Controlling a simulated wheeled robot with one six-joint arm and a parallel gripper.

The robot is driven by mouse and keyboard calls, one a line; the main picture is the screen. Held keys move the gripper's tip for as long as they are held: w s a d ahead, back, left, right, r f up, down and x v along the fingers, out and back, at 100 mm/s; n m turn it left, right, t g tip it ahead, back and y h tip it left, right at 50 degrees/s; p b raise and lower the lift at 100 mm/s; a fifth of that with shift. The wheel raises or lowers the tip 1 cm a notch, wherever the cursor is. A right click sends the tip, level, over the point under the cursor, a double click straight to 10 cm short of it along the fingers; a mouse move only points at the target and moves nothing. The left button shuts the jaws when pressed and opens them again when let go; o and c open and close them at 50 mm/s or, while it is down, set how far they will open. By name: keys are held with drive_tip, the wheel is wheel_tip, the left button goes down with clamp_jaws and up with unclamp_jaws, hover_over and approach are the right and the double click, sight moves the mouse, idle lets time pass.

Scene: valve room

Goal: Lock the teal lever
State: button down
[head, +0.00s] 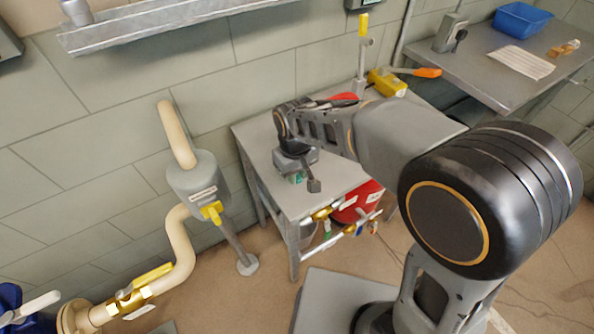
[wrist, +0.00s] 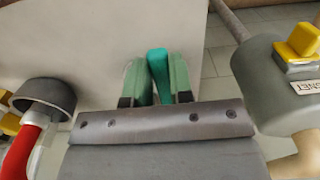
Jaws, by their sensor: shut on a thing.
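The teal lever (wrist: 158,75) stands between the two greenish finger pads of my gripper (wrist: 156,84) in the wrist view. The gripper is shut on it. In the head view, my gripper (head: 297,160) is over the front left part of the grey table, with only a small patch of teal (head: 297,178) showing beneath it. My wrist hides most of the lever and its mount there. I cannot tell from these frames whether the lever is locked.
The grey table (head: 335,180) stands against the tiled wall. A grey pipe cylinder with a yellow block (head: 195,180) is left of it. A yellow valve with an orange handle (head: 400,78) is behind my arm. A red container (head: 358,203) is below the tabletop.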

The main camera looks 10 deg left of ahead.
drive_tip(key=c, duration=1)
unclamp_jaws()
wheel_tip(320, 180, up, 14)
drive_tip(key=p, duration=0.1)
drive_tip(key=shift+f, duration=0.1)
